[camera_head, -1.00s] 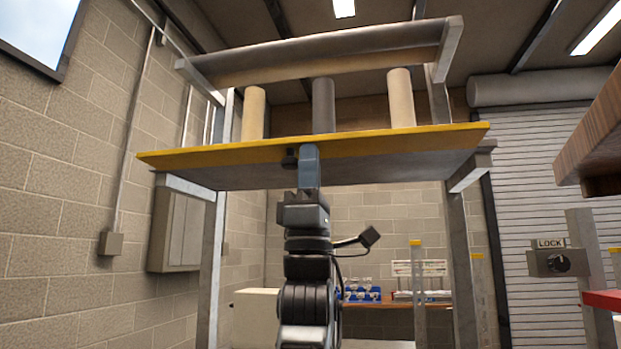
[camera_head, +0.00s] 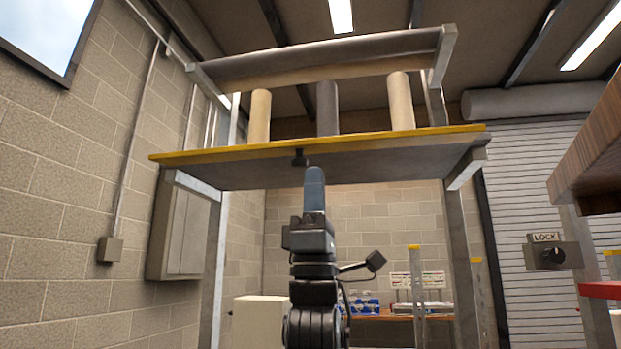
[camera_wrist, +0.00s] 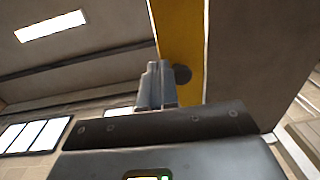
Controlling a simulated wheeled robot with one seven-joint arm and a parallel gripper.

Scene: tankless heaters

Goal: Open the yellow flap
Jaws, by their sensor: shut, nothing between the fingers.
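The yellow flap (camera_head: 390,134) spans the frame high in front of me in the head view. It is raised to near level, with its yellow edge towards me and its grey underside showing. A small dark knob (camera_head: 298,157) sits at its front edge. My gripper (camera_head: 314,172) points up, shut and empty, in front of the underside, just below and right of the knob. In the wrist view the closed fingers (camera_wrist: 155,78) stand beside the flap's yellow strip (camera_wrist: 178,30) and the round dark knob (camera_wrist: 182,74). I cannot tell if they touch the flap.
Upright rolls (camera_head: 327,108) stand behind the flap under a crossbar (camera_head: 330,55). Frame posts (camera_head: 213,260) stand at both sides. A lock box (camera_head: 553,256) and a wooden shelf edge (camera_head: 590,150) are at right. A block wall is at left.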

